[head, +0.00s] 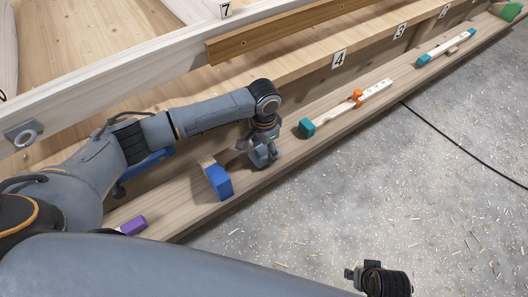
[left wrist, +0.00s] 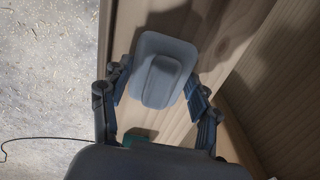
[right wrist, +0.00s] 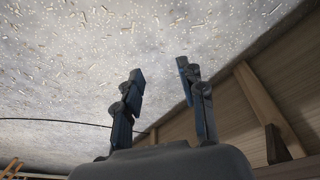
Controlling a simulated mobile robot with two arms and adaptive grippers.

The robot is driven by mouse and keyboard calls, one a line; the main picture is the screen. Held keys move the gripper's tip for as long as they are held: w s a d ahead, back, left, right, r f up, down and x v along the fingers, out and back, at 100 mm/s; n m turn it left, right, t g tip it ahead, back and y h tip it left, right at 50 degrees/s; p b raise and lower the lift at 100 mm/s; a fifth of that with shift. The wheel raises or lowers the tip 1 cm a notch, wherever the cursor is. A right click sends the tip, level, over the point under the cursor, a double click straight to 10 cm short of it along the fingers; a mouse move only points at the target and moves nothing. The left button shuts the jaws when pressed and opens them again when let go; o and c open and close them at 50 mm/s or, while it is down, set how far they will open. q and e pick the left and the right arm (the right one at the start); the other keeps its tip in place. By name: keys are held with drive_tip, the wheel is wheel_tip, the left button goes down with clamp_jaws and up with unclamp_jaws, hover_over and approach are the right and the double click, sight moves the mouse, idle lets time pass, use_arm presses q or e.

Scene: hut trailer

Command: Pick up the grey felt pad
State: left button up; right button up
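The grey felt pad (left wrist: 148,55), a rounded rectangular block with a raised grip, shows in the left wrist view above the wooden plank. In the head view the pad (head: 262,156) is mostly hidden under my left gripper (head: 266,147). My left gripper (left wrist: 158,78) is open, one finger at each side of the pad; the raised grip lies between them, with no finger closed on it. Whether the fingers touch the pad's edges is unclear. My right gripper (right wrist: 160,70) is open and empty over the floor, away from the plank.
On the plank ledge (head: 290,155) stand a blue-ended block (head: 219,182) left of the gripper, a teal-ended tool (head: 307,128) with an orange clip (head: 356,97) to its right, and a purple piece (head: 132,225). A black cable (head: 460,153) crosses the chip-strewn floor.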

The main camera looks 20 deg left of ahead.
use_arm(q)
drive_tip(key=shift+c, duration=0.2)
drive_tip(key=shift+r, duration=0.15)
wheel_tip(320, 180, up, 3)
drive_tip(key=shift+f+p, duration=0.1)
drive_tip(key=shift+p, duration=0.5)
drive_tip(key=s+d+r+p, duration=0.2)
drive_tip(key=d+r, duration=0.7)
drive_tip(key=d, duration=0.5)
drive_tip(key=shift+r+p, duration=0.35)
drive_tip(key=shift+r, duration=0.05)
use_arm(e)
drive_tip(key=s+f, duration=0.5)
drive_tip(key=f, duration=0.7)
drive_tip(key=shift+s+d+g, duration=0.35)
drive_tip(key=shift+s+g, duration=0.05)
